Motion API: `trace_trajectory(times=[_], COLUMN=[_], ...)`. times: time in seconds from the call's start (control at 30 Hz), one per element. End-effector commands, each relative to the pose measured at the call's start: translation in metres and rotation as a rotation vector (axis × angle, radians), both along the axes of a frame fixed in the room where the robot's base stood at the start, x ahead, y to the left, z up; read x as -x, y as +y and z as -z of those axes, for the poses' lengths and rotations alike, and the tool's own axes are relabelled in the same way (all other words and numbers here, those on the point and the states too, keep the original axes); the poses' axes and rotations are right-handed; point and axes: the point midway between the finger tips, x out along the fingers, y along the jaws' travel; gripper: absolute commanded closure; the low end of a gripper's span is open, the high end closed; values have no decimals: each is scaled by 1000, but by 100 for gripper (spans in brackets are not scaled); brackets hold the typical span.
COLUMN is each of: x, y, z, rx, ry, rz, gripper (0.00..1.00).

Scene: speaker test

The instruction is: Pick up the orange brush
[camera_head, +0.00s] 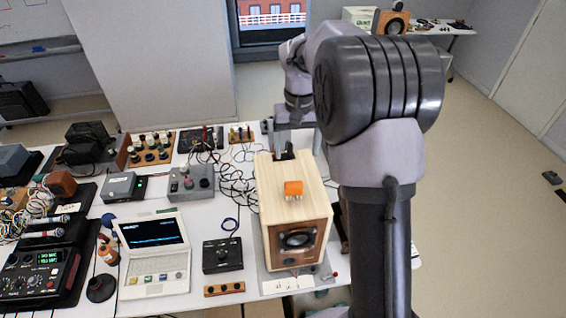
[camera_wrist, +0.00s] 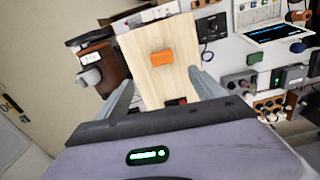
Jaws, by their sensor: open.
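The orange brush (camera_head: 293,188) is a small orange block on top of the wooden speaker box (camera_head: 271,177). In the wrist view the orange brush (camera_wrist: 162,57) lies on the pale wood top (camera_wrist: 150,85), beyond my fingertips. My gripper (camera_wrist: 160,92) is open and empty, its two grey fingers spread on either side of the box top as seen there. In the head view my arm reaches over the back of the table, and its end is near the rear of the speaker box. The fingertips are hard to make out in that view.
A laptop (camera_head: 153,253), a black control box (camera_head: 222,254) and a grey box with knobs (camera_head: 191,184) stand left of the speaker box. Loose black cables (camera_head: 236,181) lie close to its left side. Open floor (camera_head: 480,200) lies to the right.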

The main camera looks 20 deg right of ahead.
Motion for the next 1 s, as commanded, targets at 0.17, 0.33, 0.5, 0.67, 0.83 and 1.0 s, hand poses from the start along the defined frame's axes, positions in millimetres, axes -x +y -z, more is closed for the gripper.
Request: trace_trajectory(times=[0.17, 0.33, 0.5, 0.67, 0.83, 1.0], x=[2, 1, 0, -3, -3, -3], y=[1, 1, 2, 3, 3, 3], z=[59, 100, 120, 152, 166, 165], rx=[-2, -2, -2, -1, -2, -2], ry=[5, 3, 1, 2, -1, -1], rz=[1, 1, 1, 0, 2, 2], gripper=[22, 22, 22, 22, 22, 26])
